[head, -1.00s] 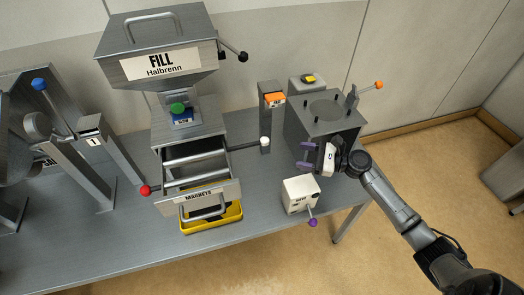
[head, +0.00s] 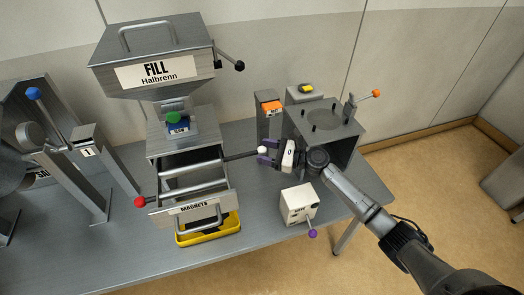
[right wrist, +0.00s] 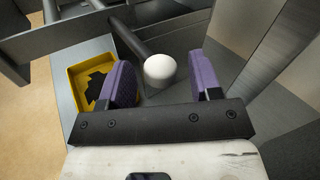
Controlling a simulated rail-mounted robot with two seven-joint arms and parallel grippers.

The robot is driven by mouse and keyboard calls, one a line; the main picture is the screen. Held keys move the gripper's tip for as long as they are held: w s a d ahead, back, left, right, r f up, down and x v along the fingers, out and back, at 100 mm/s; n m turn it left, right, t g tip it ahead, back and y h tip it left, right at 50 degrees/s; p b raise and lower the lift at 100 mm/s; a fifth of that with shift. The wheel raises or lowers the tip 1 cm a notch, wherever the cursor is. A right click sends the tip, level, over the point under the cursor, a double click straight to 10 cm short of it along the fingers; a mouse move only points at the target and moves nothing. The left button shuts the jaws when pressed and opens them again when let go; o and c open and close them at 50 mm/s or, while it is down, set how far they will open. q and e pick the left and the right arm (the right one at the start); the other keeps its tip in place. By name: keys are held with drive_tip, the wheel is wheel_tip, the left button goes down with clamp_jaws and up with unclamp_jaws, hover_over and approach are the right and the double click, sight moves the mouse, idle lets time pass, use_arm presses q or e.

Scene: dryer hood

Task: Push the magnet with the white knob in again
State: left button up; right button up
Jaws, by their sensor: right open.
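The white knob (head: 262,150) sits on the end of a dark rod (head: 238,156) that sticks out to the right of the magnet drawer frame, below the FILL hopper. My right gripper (head: 268,152) is open at the knob, with its purple fingers pointing left. In the right wrist view the white knob (right wrist: 160,70) lies between the two open fingers (right wrist: 162,82), a little ahead of them and nearer the left finger. I cannot tell whether a finger touches it. My left gripper is not in view.
The MAGNETS drawer front (head: 193,207) stands out over a yellow tray (head: 208,238). A red knob (head: 140,202) is on the left. A grey housing (head: 330,125) and an orange-topped post (head: 268,108) are close behind the gripper.

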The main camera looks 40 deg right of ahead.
drive_tip(key=shift+w+a, duration=0.35)
drive_tip(key=shift+w, duration=0.25)
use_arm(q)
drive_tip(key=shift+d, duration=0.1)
use_arm(e)
drive_tip(key=shift+c, duration=0.4)
